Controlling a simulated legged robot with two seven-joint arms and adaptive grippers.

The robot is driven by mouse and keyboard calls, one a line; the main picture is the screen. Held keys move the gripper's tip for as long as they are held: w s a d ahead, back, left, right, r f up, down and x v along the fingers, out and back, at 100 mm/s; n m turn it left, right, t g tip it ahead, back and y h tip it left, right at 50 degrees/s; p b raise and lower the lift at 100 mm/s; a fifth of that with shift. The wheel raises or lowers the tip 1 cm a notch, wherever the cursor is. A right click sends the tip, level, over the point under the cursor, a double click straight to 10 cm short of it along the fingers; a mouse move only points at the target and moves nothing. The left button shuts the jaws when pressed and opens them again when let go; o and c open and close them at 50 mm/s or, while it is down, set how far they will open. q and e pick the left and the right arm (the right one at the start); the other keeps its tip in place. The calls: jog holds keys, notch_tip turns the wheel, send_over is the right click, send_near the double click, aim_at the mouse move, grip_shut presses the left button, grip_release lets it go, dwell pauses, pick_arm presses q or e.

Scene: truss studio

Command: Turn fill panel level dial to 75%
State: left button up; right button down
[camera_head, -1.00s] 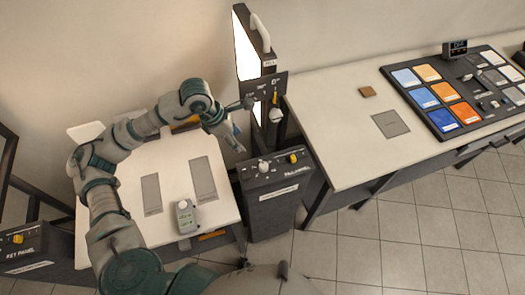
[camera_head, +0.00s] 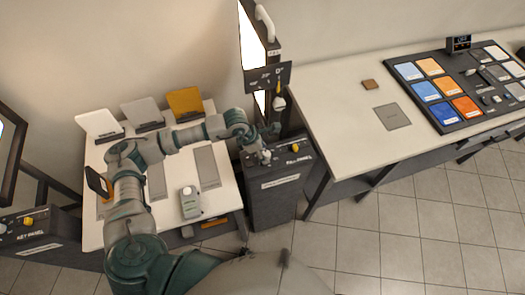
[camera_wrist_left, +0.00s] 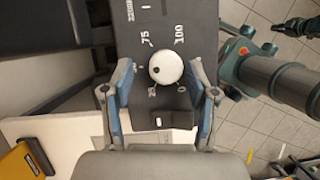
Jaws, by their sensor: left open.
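The fill panel (camera_head: 277,188) is a dark cabinet between the two tables in the head view. Its white round level dial (camera_wrist_left: 166,67) shows clearly in the left wrist view, on a dark face with printed marks including 75, 100 and 0. A small dark dot sits on the left part of the dial. My left gripper (camera_wrist_left: 163,88) is open, with one blue-padded finger on each side of the dial and visible gaps between. In the head view my left gripper (camera_head: 264,147) is over the panel's left part and partly hides the dial. My right gripper is not in view.
A yellow knob (camera_head: 295,147) sits on the panel's right part. A dark upright sign (camera_head: 267,76) stands behind the panel. The left white table (camera_head: 225,190) holds a grey handheld device (camera_head: 190,202). The right table (camera_head: 340,130) has a board of coloured tiles (camera_head: 443,106).

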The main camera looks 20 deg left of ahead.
pick_arm(q)
jog(key=shift+d, duration=0.25)
jog(key=shift+d+r, duration=0.1)
jog(key=shift+d, duration=0.3)
jog(key=shift+c, duration=1)
jog(key=shift+d, duration=0.1)
jog(key=c, duration=0.8)
grip_shut()
jog(key=shift+a, duration=0.3)
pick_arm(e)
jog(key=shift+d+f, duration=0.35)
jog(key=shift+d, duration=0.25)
